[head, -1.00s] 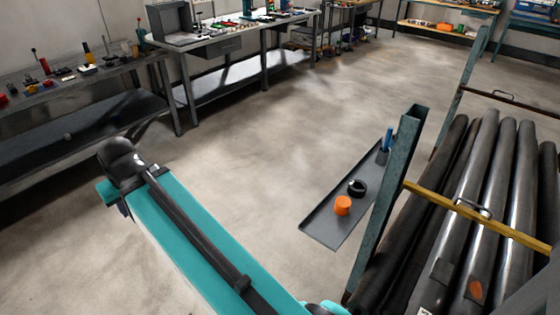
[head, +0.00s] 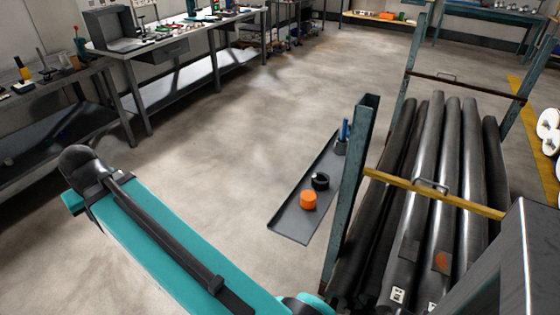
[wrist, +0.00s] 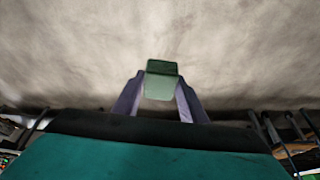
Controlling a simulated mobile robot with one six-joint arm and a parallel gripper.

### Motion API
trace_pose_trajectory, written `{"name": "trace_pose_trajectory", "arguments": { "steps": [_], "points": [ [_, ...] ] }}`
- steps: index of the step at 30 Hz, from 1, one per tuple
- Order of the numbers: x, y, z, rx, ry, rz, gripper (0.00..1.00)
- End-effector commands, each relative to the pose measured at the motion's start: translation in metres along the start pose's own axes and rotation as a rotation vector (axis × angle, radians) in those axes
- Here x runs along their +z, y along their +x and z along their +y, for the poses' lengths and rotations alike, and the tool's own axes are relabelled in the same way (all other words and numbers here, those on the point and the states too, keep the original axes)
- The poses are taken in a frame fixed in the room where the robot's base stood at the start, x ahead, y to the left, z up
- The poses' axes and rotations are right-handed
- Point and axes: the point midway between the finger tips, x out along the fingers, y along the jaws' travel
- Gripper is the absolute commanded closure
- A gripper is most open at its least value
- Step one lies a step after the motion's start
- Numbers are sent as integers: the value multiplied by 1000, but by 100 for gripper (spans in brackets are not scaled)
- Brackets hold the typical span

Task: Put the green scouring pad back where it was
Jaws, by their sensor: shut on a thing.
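In the wrist view my gripper (wrist: 160,97) is shut on the green scouring pad (wrist: 162,69). The pad is a small block, dark green at its far end and paler green between the fingers. Only bare floor shows behind it. In the head view my teal arm crosses the lower left; the gripper and the pad do not show there.
A narrow grey shelf tray (head: 290,226) at a rack post holds an orange cylinder (head: 308,200), a black ring (head: 320,181) and a blue item in a cup (head: 342,138). Grey rolls (head: 438,170) lie in the rack behind a yellow bar (head: 400,183). Workbenches (head: 150,55) line the back left. The floor between is clear.

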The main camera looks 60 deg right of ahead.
Motion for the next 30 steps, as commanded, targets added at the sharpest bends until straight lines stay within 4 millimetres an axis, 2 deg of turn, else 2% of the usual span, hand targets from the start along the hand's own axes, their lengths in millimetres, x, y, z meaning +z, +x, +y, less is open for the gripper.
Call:
{"name": "trace_pose_trajectory", "arguments": {
  "steps": [1, 6, 14, 23, 30],
  "points": [
    [-4, 0, 16, 17, 40, 0, 83],
    [-11, 0, 73, 79, 193, 0, 83],
    [-12, -4, 163, 177, 430, 1, 83],
    [2, -14, 265, 288, 701, 2, 83],
    [23, -27, 344, 378, 916, 1, 83]
  ]
}}
